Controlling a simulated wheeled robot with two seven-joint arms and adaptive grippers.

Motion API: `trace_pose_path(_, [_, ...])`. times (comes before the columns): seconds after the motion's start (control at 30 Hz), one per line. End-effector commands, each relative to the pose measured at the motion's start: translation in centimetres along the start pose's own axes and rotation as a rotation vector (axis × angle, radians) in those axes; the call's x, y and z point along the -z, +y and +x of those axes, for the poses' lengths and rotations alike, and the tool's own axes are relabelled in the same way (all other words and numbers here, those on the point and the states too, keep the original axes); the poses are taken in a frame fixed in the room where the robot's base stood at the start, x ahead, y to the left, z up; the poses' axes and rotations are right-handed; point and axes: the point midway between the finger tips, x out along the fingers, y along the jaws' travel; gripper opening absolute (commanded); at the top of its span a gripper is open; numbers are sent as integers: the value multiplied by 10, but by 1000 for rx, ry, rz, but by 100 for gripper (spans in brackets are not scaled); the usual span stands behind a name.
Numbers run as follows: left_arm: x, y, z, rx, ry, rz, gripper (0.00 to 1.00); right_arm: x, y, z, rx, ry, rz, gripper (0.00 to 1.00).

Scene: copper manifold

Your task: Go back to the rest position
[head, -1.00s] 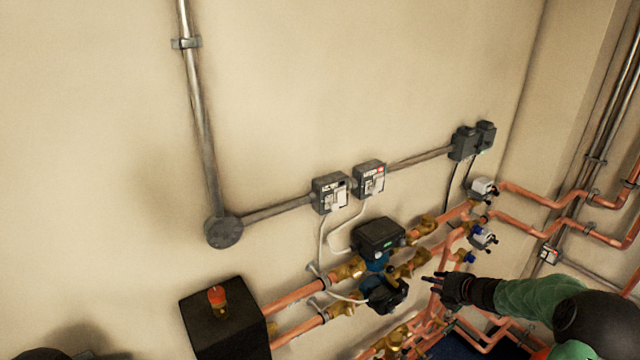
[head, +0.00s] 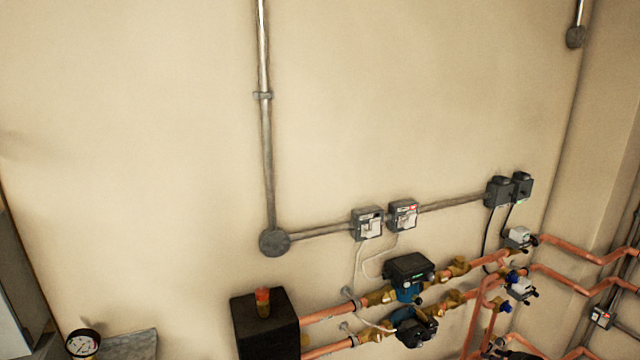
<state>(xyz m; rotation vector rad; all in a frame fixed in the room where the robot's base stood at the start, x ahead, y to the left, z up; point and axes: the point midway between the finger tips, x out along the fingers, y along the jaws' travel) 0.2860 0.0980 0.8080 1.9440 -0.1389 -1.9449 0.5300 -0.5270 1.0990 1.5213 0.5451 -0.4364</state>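Neither of my grippers can be made out in the head view. The copper manifold pipes (head: 330,312) run along the wall at the lower right, with brass fittings on them. A pump with a black head and blue body (head: 408,270) sits on the upper pipe. A second dark pump (head: 412,330) sits below it. Dark shapes at the bottom right edge are cut off, and I cannot tell what they are.
A black box with a red-topped valve (head: 263,303) stands left of the pumps. Two grey switch boxes (head: 368,224) and a conduit junction (head: 274,242) are on the wall. A pressure gauge (head: 83,343) is at lower left.

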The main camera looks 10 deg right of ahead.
Motion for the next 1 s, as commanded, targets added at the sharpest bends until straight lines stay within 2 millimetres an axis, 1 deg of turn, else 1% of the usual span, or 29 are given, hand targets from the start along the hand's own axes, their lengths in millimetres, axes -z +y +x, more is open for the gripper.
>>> trace_pose_path(0.03, [0, -1, 2, 0, 0, 0, 40, 8, -5, 8, 3, 13, 28, 39])
trace_pose_path(0.27, [1, -2, 6, 0, 1, 0, 40, 34, -20, 32, 9, 46, 164, 39])
trace_pose_path(0.37, [1, -3, 9, 0, 1, 0, 40, 51, -30, 45, 18, 65, 244, 39])
trace_pose_path(0.53, [0, -5, 15, 0, 0, 0, 40, 87, -54, 72, 49, 99, 417, 39])
trace_pose_path(0.67, [1, -8, 21, 0, 0, 0, 40, 126, -82, 96, 98, 124, 594, 39])
trace_pose_path(0.77, [1, -10, 28, 0, 0, 0, 40, 169, -116, 117, 169, 134, 780, 39])
trace_pose_path(0.8, [1, -11, 31, 0, 0, 0, 40, 189, -132, 124, 206, 133, 862, 39])
trace_pose_path(0.83, [2, -12, 34, 0, 0, 0, 40, 203, -145, 129, 235, 128, 925, 39])
trace_pose_path(0.87, [2, -13, 36, 0, 0, 0, 40, 218, -158, 133, 266, 121, 986, 39])
trace_pose_path(0.9, [2, -14, 39, 0, 0, 0, 40, 237, -175, 137, 308, 108, 1065, 39])
trace_pose_path(0.97, [2, -15, 43, 0, 0, 0, 40, 265, -203, 140, 378, 78, 1179, 39])
trace_pose_path(1.0, [2, -16, 46, 0, 0, 0, 40, 283, -222, 140, 425, 51, 1252, 39])
